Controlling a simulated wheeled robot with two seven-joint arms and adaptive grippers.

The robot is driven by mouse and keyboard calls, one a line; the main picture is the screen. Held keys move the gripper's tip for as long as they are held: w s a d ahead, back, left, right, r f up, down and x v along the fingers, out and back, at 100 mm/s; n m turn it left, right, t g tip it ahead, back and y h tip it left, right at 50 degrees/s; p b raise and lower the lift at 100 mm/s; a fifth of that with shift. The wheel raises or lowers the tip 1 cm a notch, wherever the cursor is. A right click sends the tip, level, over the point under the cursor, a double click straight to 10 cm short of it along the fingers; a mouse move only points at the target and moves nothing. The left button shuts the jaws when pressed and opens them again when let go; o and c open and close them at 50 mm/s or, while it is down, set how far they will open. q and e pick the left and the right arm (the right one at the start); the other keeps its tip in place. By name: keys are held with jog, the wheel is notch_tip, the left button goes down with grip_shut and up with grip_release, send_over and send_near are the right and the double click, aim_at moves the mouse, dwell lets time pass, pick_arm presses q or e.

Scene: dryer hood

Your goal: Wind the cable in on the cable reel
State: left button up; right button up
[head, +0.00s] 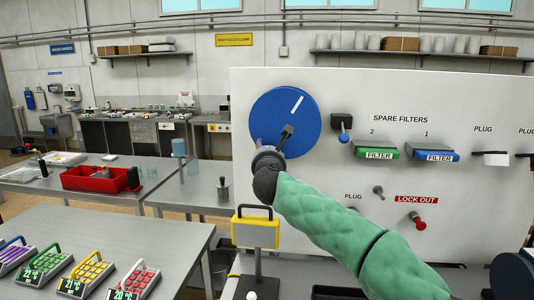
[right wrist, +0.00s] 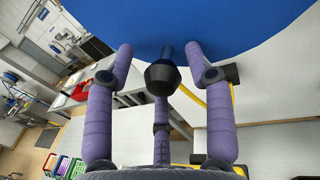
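The blue round disc (head: 275,108), apparently the cable reel, is mounted on the white panel, with a white line on its upper right. A dark crank knob (head: 287,131) sticks out from its lower part. My right gripper (head: 266,150), on the green-sleeved arm, is at the disc's lower left edge. In the right wrist view the black knob (right wrist: 162,76) stands between the spread purple fingers of this gripper (right wrist: 158,62), with a gap on each side. The blue disc (right wrist: 220,18) fills the top there. My left gripper is out of view.
The white panel (head: 400,90) also carries a green filter (head: 375,150), a blue filter (head: 436,154), a black switch box (head: 343,121) and a red lock-out knob (head: 417,220). A yellow-framed stand (head: 255,232) is below the disc. Steel tables (head: 130,235) lie left.

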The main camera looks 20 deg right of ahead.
jog(key=shift+s+d+r, duration=0.1)
jog(key=shift+s+r, duration=0.05)
jog(key=shift+s, duration=0.15)
jog(key=v, duration=1.1)
jog(key=shift+s+a, duration=0.3)
